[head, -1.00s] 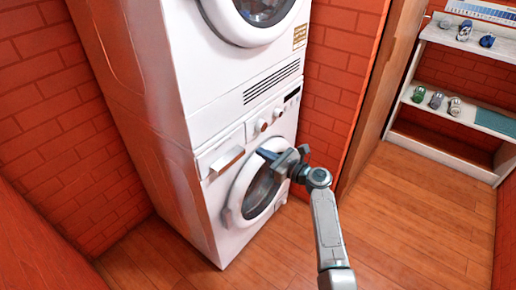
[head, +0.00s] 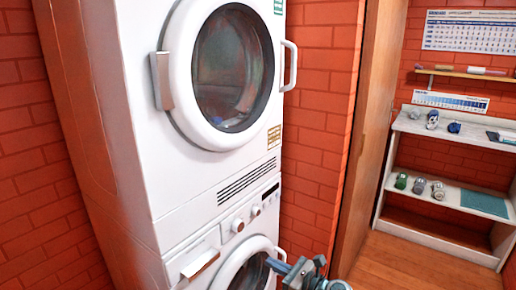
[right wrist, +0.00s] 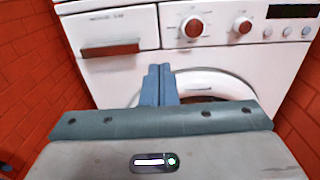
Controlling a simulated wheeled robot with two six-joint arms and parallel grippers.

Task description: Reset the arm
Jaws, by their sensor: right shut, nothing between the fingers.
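My right gripper (head: 278,265) is at the bottom of the head view, in front of the lower washing machine's round door (head: 236,275). In the right wrist view its blue fingers (right wrist: 158,85) are pressed together with nothing between them. They point at the machine's front, and behind them the white door rim (right wrist: 210,80) shows partly. I cannot tell from these views whether the fingertips touch the door. My left gripper is not in view.
A second white machine with a round glass door (head: 232,70) is stacked on top. Its handle (head: 289,66) sticks out. Red brick walls (head: 318,120) stand close around. A white shelf (head: 455,195) with several small items stands at the right, beyond a wooden door frame (head: 362,150).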

